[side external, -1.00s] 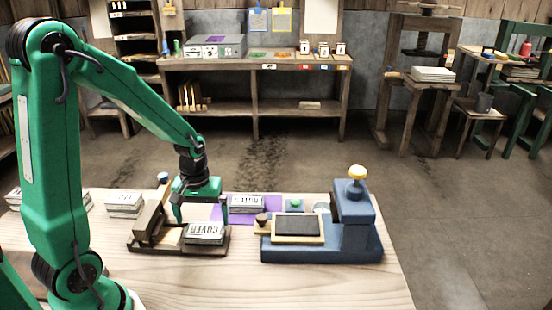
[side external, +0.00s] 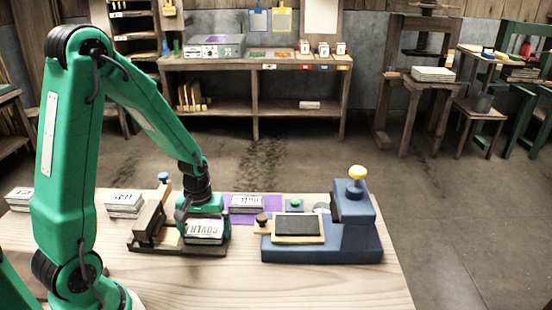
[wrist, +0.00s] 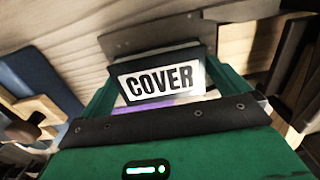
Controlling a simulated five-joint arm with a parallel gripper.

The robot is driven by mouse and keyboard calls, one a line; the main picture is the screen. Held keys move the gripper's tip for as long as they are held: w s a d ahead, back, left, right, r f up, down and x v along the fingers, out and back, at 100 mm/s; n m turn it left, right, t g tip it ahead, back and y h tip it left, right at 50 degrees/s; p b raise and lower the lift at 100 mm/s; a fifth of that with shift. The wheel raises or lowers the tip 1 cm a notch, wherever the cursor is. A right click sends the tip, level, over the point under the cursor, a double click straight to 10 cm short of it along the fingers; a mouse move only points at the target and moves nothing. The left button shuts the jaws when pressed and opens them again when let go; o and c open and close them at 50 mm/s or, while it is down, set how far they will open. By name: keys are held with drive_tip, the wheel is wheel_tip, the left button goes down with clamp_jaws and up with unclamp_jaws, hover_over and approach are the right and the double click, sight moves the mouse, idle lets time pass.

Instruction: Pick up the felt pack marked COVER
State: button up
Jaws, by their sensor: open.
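In the wrist view the pack (wrist: 160,82) lies between the two fingers of my gripper (wrist: 160,90). The jaws are open; whether either finger touches the pack I cannot tell.
A blue press (side external: 350,235) with a yellow knob stands to the right. Another marked pack (side external: 246,202) lies on a purple mat (side external: 268,215) behind. More packs (side external: 124,203) lie to the left. The bench front (side external: 230,285) is clear.

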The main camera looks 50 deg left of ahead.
sight(205, 230)
drive_tip(key=c, duration=0.8)
drive_tip(key=shift+o, duration=0.2)
drive_tip(key=shift+r, duration=0.15)
drive_tip(key=shift+w+r, duration=0.1)
drive_tip(key=shift+r, duration=1)
drive_tip(key=shift+d+r, duration=0.15)
drive_tip(key=shift+r, duration=0.8)
drive_tip(key=s+d+r, duration=0.3)
drive_tip(key=d+r, duration=0.3)
drive_tip(key=d, duration=0.5)
drive_tip(key=shift+r, duration=0.3)
